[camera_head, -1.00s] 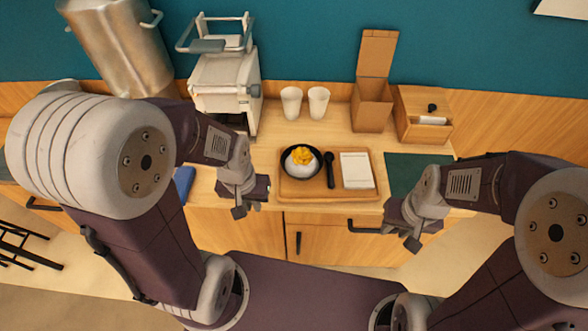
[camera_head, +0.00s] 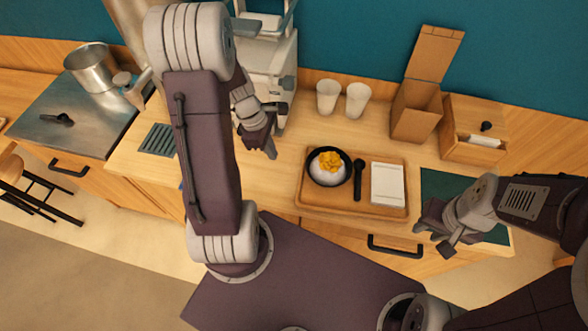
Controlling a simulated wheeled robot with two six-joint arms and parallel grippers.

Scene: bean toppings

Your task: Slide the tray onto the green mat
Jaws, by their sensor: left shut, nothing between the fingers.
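The wooden tray (camera_head: 314,201) lies on the counter. It carries a dark bowl (camera_head: 318,178) with white food and a yellow topping, a black spoon (camera_head: 358,180) and a white card-like rectangle (camera_head: 387,184). The green mat (camera_head: 436,184) lies just right of the tray, with a narrow strip of bare counter between them. My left gripper (camera_head: 268,147) is shut and empty, above the counter to the left of the tray and apart from it. My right gripper (camera_head: 434,238) is near the counter's front edge, in front of the mat and hiding part of it. Its jaw opening is unclear.
Two white cups (camera_head: 341,99), an open cardboard box (camera_head: 416,105) and a wooden box (camera_head: 477,136) stand behind the tray. A white machine (camera_head: 270,70) stands behind my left gripper. A steel pot (camera_head: 92,66) sits at far left. The counter left of the tray is clear.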

